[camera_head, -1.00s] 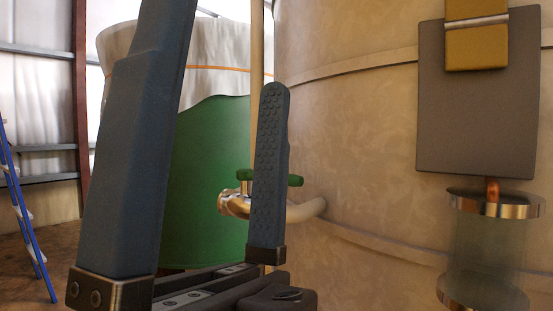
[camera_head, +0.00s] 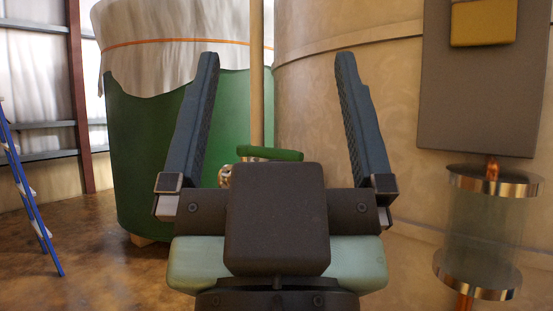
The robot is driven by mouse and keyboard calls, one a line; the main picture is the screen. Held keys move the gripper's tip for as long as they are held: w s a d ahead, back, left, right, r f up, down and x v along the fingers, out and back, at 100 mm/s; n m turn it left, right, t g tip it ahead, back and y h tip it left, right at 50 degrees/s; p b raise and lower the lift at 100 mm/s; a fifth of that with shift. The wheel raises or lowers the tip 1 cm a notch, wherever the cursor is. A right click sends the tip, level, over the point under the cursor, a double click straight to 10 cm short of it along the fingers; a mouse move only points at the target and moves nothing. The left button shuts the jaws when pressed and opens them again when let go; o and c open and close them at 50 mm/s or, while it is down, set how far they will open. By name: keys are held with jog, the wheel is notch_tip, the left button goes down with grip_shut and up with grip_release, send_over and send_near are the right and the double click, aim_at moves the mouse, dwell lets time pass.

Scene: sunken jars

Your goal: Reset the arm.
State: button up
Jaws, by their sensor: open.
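My gripper (camera_head: 276,68) is in the middle of the head view, its two blue-grey fingers pointing up and spread wide apart. It is open, with nothing between the fingers. Its dark body and pale green wrist part show below the fingers. Behind it are a green valve handle (camera_head: 270,153) and part of a metal fitting, mostly hidden by the gripper body.
A large beige tank (camera_head: 310,90) fills the right middle. A green vat (camera_head: 140,150) with a draped cloth cover stands at left. A glass cylinder (camera_head: 484,235) with metal rims hangs below a grey panel (camera_head: 470,100) at right. A blue ladder (camera_head: 30,205) leans far left. Brown floor (camera_head: 90,240) is clear between.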

notch_tip(320, 180, up, 27)
jog(key=p, duration=2.6)
